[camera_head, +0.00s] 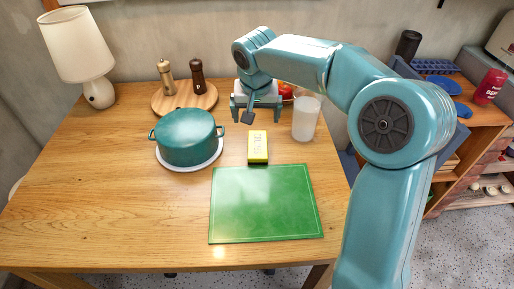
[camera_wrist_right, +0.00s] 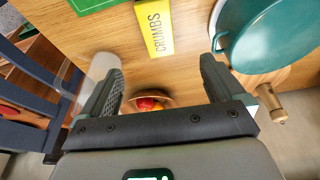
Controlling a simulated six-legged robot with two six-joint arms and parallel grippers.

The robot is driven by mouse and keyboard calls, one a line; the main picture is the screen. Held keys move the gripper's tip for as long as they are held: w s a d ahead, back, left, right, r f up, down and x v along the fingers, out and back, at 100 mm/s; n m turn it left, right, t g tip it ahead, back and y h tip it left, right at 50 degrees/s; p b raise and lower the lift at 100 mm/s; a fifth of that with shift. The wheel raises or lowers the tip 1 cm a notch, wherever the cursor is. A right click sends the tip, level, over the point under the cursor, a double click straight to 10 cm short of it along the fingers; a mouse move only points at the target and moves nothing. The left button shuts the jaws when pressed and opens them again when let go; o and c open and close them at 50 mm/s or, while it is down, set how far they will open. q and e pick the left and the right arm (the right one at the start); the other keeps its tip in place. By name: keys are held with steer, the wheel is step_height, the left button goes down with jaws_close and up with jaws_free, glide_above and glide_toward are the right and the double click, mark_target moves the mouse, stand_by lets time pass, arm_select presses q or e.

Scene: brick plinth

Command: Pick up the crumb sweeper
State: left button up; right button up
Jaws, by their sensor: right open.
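The crumb sweeper (camera_head: 258,146) is a yellow block lettered "CRUMBS", lying on the wooden table just behind the green mat. It also shows at the top middle of the right wrist view (camera_wrist_right: 156,28). My right gripper (camera_head: 256,110) is open and empty, behind the sweeper and apart from it. In the right wrist view its two fingers (camera_wrist_right: 160,85) are spread wide, with the sweeper beyond their tips and table between. My left gripper is not in view.
A teal pot (camera_head: 187,137) on a white plate stands left of the sweeper, and a frosted glass (camera_head: 306,118) stands to the right. The green mat (camera_head: 264,205) is bare. Two mills stand on a round board (camera_head: 184,98). A lamp (camera_head: 78,58) stands at the back left.

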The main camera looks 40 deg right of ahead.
steer(key=b, duration=0.1)
glide_above(258, 144)
steer(key=s+a, duration=0.1)
steer(key=a, duration=0.1)
steer(key=f, duration=0.9)
steer(key=shift+s+d+f, duration=0.1)
steer(key=shift+s+f, duration=0.1)
steer(key=shift+f, duration=0.15)
steer(key=x, duration=0.5)
steer(key=shift+w+d+f+b, duration=0.15)
steer(key=shift+d+f+b, duration=0.1)
steer(key=shift+b, duration=0.1)
steer(key=c, duration=1.2)
steer(key=shift+c, duration=0.2)
steer(key=shift+r, duration=0.1)
step_height(258, 144, up, 20)
steer(key=p, duration=0.4)
